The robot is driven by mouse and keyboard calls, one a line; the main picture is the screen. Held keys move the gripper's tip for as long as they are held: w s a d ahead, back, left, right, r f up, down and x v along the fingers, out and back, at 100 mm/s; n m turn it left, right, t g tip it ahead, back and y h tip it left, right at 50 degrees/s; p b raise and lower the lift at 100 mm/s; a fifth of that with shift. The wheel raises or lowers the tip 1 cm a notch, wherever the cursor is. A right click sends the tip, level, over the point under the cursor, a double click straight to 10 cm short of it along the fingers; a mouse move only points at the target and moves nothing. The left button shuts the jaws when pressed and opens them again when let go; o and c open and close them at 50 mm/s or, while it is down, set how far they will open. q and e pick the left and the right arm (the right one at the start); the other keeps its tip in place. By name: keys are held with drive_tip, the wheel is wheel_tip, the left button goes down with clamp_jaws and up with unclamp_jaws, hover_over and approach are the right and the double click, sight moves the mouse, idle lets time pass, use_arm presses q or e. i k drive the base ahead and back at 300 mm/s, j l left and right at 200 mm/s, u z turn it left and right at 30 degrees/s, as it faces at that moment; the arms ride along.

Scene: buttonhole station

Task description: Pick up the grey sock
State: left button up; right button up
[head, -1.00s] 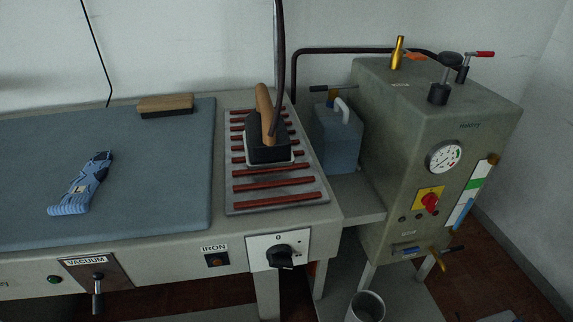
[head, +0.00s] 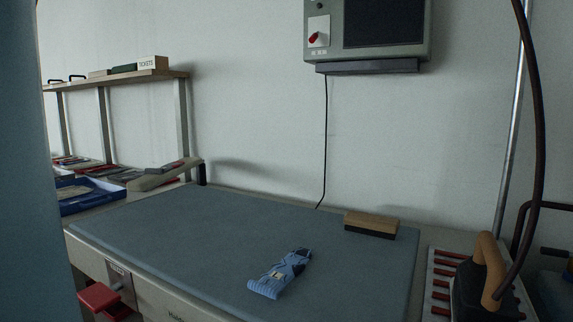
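A folded light-blue sock (head: 279,274) with a darker blue pattern and a small pale label lies flat on the blue-grey pressing table pad (head: 215,235), right of the pad's middle. It looks blue rather than grey. I cannot make out a plainly grey sock; several small grey, dark and red flat items (head: 118,174) lie at the far left, too small to identify. Neither of my grippers shows in the head view.
A wooden-backed brush (head: 371,224) lies at the pad's back right. An iron (head: 487,285) stands on a red-barred rest at the right. A blue tray (head: 95,202) and a padded arm (head: 165,175) are at left. A blue-grey upright surface (head: 25,170) blocks the left edge.

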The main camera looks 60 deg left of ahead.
sight(164, 170)
drive_tip(key=u, duration=2.6)
drive_tip(key=i+j+z, duration=0.1)
drive_tip(key=i+j, duration=0.1)
drive_tip(key=j, duration=0.1)
